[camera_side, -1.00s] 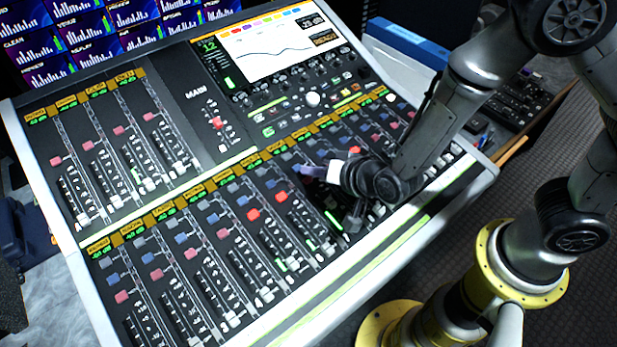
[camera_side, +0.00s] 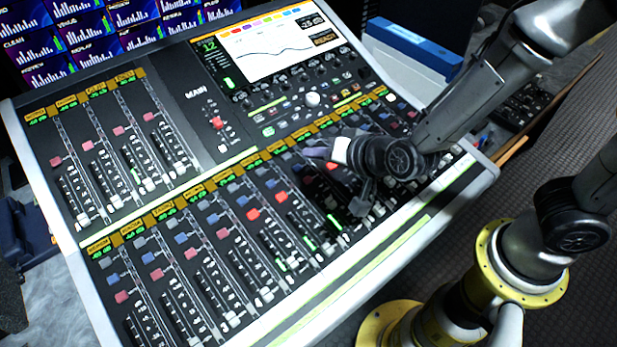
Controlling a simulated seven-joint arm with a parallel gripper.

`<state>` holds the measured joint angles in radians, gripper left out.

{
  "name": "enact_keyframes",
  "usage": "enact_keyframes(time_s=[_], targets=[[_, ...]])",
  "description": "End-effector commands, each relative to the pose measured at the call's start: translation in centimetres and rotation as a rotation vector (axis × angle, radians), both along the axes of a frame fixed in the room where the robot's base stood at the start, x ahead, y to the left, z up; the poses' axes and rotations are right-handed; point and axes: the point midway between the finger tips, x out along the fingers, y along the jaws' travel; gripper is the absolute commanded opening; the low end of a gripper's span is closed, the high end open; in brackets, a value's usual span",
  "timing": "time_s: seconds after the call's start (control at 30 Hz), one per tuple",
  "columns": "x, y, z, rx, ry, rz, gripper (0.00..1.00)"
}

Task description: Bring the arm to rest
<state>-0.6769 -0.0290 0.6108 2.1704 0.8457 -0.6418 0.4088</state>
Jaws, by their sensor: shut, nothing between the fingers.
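My gripper (camera_side: 360,208) is dark and hangs below my wrist over the right part of the mixing console (camera_side: 243,140). It points down at the lower bank of faders and appears shut and empty. The fingertips are small and dark against the console, so I cannot tell how large the gap to the faders below is. My wrist and forearm cover some buttons and faders at the console's right side.
The console has rows of faders with red and blue buttons, and a lit screen (camera_side: 270,45). Monitors (camera_side: 110,30) stand behind it. A blue box (camera_side: 415,48) lies at the back right. Dark floor (camera_side: 560,130) is open to the right.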

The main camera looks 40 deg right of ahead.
Motion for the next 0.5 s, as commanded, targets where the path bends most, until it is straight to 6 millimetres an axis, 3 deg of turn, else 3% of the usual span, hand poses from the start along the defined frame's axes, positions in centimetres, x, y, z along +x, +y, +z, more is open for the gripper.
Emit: enact_keyframes(time_s=[0.3, 0.37, 0.5], targets=[[0.4, -0.9, 0.3, 0.004, -0.006, -0.024, 0.00], [1.2, -1.8, 1.6, 0.023, -0.030, -0.054, 0.00], [3.1, -5.3, 7.3, 0.089, -0.137, -0.134, 0.00]])
